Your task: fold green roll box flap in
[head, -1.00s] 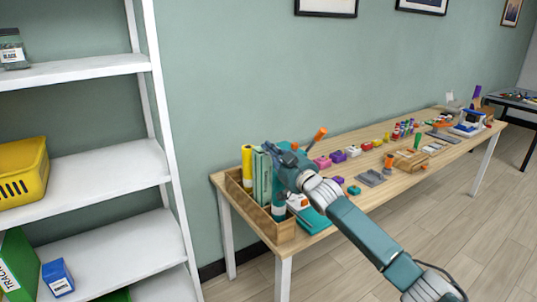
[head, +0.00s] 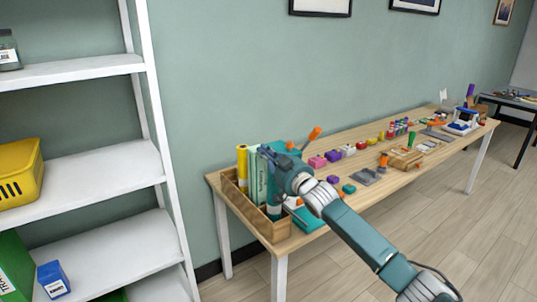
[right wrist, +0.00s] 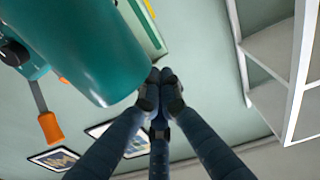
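A pale green upright box (head: 259,178), which I take for the green roll box, stands in a wooden crate (head: 243,205) at the near left end of the table. My right gripper (head: 268,155) is at the top of this box, from its right side. In the right wrist view the gripper's dark fingers (right wrist: 160,82) are drawn together at the tips, with nothing visible between them. The box's pale green side (right wrist: 143,28) shows just beyond the fingertips; I cannot tell whether they touch. I cannot make out the flap. My left gripper is out of view.
A yellow roll (head: 242,165) stands in the crate beside the box. A teal cylinder (right wrist: 85,45) is close beside the fingers. An orange-handled tool (head: 313,135) stands behind the gripper. White shelves (head: 90,168) are at the left, with clear space before the crate.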

